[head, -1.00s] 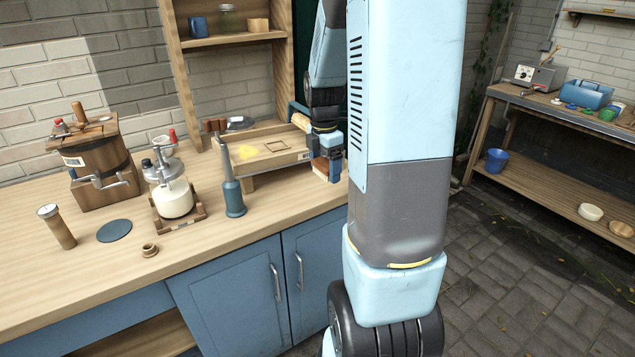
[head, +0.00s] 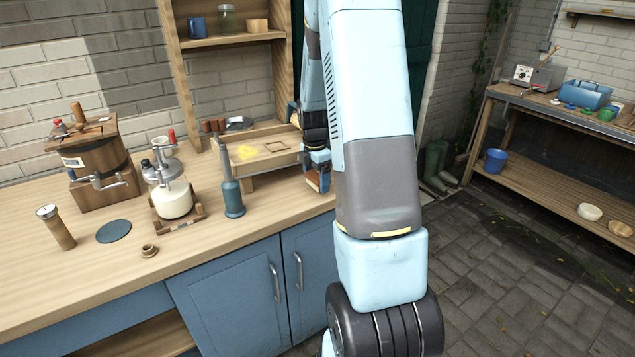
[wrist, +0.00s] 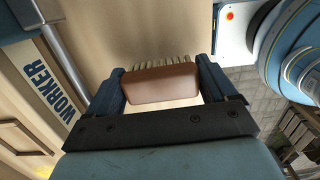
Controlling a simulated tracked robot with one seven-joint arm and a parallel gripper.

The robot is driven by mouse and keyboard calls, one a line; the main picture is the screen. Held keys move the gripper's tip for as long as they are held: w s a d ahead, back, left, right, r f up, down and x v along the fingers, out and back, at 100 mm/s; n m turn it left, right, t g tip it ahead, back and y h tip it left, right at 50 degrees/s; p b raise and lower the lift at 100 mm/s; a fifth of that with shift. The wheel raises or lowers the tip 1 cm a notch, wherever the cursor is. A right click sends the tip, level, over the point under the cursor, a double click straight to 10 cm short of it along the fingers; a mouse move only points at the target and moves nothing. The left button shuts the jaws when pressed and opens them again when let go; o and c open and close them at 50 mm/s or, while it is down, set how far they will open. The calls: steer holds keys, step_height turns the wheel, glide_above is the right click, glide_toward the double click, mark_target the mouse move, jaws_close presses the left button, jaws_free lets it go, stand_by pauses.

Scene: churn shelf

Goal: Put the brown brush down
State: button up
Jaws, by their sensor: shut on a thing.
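The brown brush (wrist: 160,84) is between the two fingers of my gripper (wrist: 160,88) in the wrist view. Its brown back faces the camera and its pale bristles point away, over the bare wooden counter. In the head view my gripper (head: 317,172) is low at the right end of the counter, just right of the wooden worker tray. A small brown part of the brush (head: 313,181) shows there; my arm hides the rest. I cannot tell whether the brush touches the counter.
The wooden worker tray (head: 262,168) stands close left of my gripper. A blue-grey plunger tool (head: 232,190), a glass churn (head: 172,199) and a wooden churn (head: 104,160) stand farther left.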

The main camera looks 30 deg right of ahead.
steer(key=shift+f, duration=0.85)
steer(key=shift+s+f, duration=0.1)
steer(key=shift+f, duration=0.2)
